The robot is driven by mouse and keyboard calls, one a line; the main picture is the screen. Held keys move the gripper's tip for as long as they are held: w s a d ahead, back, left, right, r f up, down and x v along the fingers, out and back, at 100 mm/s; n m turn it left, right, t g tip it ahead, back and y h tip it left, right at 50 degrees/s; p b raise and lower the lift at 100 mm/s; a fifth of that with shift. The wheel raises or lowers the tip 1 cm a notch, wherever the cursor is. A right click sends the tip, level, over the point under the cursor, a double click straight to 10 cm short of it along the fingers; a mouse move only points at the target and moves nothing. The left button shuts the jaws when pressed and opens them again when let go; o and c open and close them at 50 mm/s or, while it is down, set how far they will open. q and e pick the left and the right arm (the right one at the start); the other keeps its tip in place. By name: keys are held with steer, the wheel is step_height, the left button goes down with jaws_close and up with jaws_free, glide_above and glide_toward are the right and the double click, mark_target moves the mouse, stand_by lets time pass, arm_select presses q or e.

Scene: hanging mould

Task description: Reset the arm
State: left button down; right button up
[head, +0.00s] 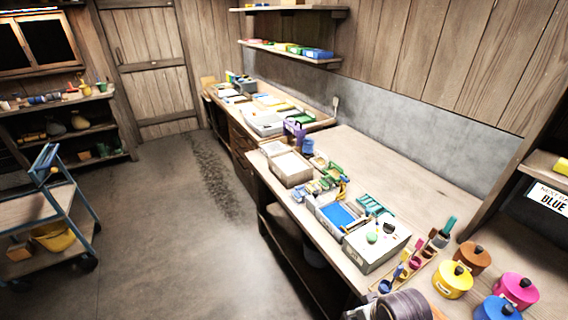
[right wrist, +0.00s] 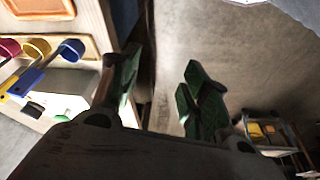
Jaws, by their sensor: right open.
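My right gripper (right wrist: 160,78) shows in the right wrist view. Its two green-padded fingers stand apart with nothing between them. The gap looks out past the workbench edge toward the grey floor. The bench with its coloured scoops lies to the left of the fingers. In the head view, a dark rounded part at the bottom edge looks like my own arm. My left gripper is in neither view.
The long workbench (head: 405,180) carries a white box (head: 372,262), a tray with blue contents (head: 322,222), and coloured lidded pots, including a yellow one (head: 452,284). A blue-framed cart (head: 75,212) stands at left. The floor (head: 165,245) between is clear.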

steer(key=s+d+f+g, duration=0.1)
steer(key=s+f, duration=0.1)
steer(key=f, duration=1.5)
steer(key=s+d+f, duration=0.1)
steer(key=s+f, duration=0.1)
steer(key=f, duration=1.4)
steer(key=s+d+f, duration=0.2)
steer(key=s+f, duration=0.8)
steer(key=s, duration=0.1)
steer(key=s+d+f+g, duration=0.1)
steer(key=s+d+f, duration=0.1)
steer(key=s+f, duration=0.8)
steer(key=shift+s+f+m+g+h+b, duration=0.3)
steer(key=shift+s+h+b, duration=0.1)
steer(key=shift+s, duration=0.45)
steer(key=shift+a, duration=0.1)
